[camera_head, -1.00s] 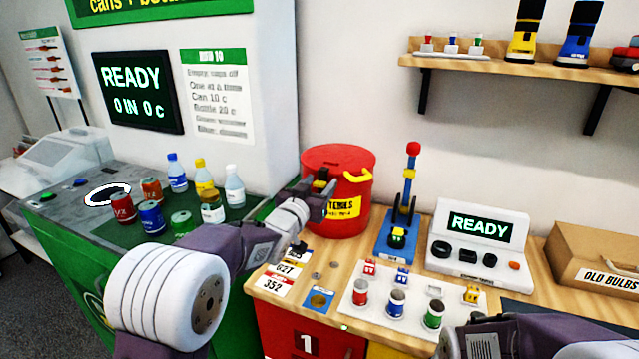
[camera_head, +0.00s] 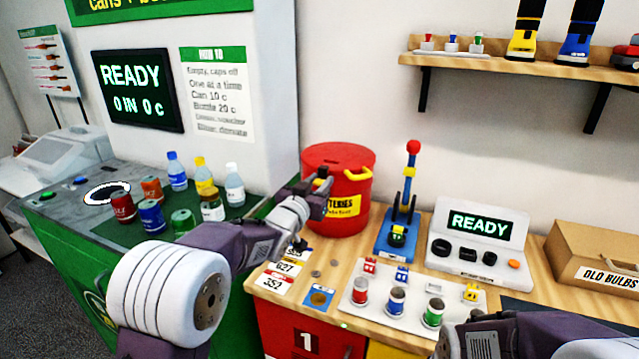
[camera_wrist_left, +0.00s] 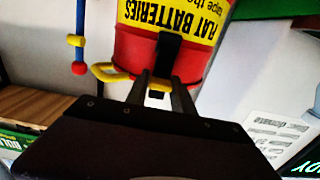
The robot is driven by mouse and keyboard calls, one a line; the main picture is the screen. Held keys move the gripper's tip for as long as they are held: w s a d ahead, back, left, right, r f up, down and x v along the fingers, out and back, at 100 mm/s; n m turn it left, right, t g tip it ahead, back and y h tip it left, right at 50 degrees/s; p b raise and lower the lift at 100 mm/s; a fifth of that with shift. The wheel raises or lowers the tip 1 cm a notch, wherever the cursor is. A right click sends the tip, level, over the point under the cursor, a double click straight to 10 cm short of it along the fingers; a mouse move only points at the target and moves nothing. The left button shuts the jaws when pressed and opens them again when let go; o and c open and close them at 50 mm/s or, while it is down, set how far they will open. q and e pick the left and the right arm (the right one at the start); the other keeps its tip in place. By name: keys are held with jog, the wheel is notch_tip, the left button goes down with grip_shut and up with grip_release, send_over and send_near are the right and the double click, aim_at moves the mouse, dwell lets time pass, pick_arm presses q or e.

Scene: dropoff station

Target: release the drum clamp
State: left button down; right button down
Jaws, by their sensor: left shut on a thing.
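The red drum (camera_head: 350,210) stands at the back of the wooden counter, its lid on and a yellow battery label on its front. It also fills the top of the left wrist view (camera_wrist_left: 135,50), upside down. A dark clamp lever (camera_wrist_left: 167,48) lies against the drum's rim. A yellow loop handle (camera_wrist_left: 106,74) sits beside it. My left gripper (camera_head: 325,190) is at the drum's upper left side, its fingers (camera_wrist_left: 161,84) shut on the dark lever. The fingers partly hide the clamp. My right arm enters at the bottom right; its gripper is out of view.
A blue lever press (camera_head: 400,240) with a red knob stands right of the drum. Bottles and cans (camera_head: 182,222) stand on the green counter at left. A cardboard box (camera_head: 570,240) is at right.

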aim_at(319, 185)
dwell(0.9)
pick_arm(q)
jog(key=t+b, duration=0.2)
jog(key=b, duration=0.6)
jog(key=s+f+t+h+b, duration=0.1)
jog(key=t+b, duration=0.1)
jog(key=b, duration=0.6)
jog(key=s+f+t+h+b, duration=0.1)
jog(key=t+b, duration=0.1)
jog(key=b, duration=0.6)
jog(key=shift+s+a+f+t, duration=0.1)
jog(key=shift+a+f+t, duration=0.05)
jog(key=shift+a+t, duration=0.2)
jog(key=c, duration=1.1)
grip_release()
